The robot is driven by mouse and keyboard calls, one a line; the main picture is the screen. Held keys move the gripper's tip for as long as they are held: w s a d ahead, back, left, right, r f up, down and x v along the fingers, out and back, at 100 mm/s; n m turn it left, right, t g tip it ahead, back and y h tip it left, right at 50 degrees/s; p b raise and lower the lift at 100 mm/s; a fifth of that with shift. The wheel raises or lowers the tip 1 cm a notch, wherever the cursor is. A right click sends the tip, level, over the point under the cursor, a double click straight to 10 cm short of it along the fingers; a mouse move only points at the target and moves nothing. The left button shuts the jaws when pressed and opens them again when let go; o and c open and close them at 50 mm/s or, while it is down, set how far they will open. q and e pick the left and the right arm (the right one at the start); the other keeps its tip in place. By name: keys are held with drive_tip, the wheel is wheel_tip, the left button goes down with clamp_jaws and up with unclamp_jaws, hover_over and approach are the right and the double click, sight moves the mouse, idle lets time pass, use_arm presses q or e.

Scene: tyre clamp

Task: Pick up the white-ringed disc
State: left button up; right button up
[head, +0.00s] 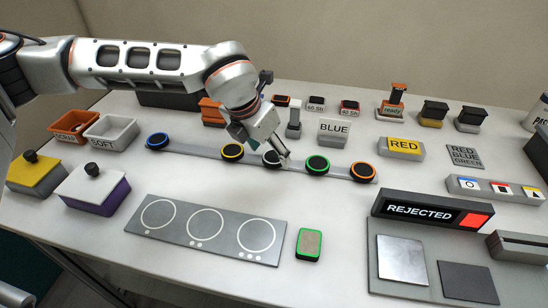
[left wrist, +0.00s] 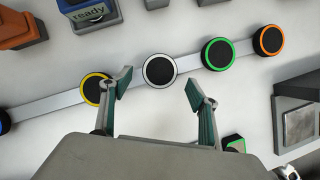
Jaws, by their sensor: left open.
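The white-ringed disc (left wrist: 160,70) is black with a white rim and sits on a grey rail between the yellow-ringed disc (left wrist: 95,89) and the green-ringed disc (left wrist: 219,54). In the head view the white-ringed disc (head: 271,158) is partly hidden by my left gripper (head: 284,158). My left gripper (left wrist: 159,92) is open and empty, its fingers pointing towards the white-ringed disc, which shows between and just beyond the fingertips in the left wrist view. I cannot tell its exact height above the disc. My right gripper is not in view.
The rail also bears a blue-ringed disc (head: 157,141) and an orange-ringed disc (head: 363,172). A grey plate with three circles (head: 208,227) and a small green-edged block (head: 309,245) lie in front. Bins marked SCRAP (head: 73,124) and SOFT (head: 111,131) stand left.

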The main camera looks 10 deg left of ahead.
use_arm(q)
drive_tip(key=shift+x, duration=1)
drive_tip(key=c, duration=1.2)
drive_tip(key=shift+r, duration=0.1)
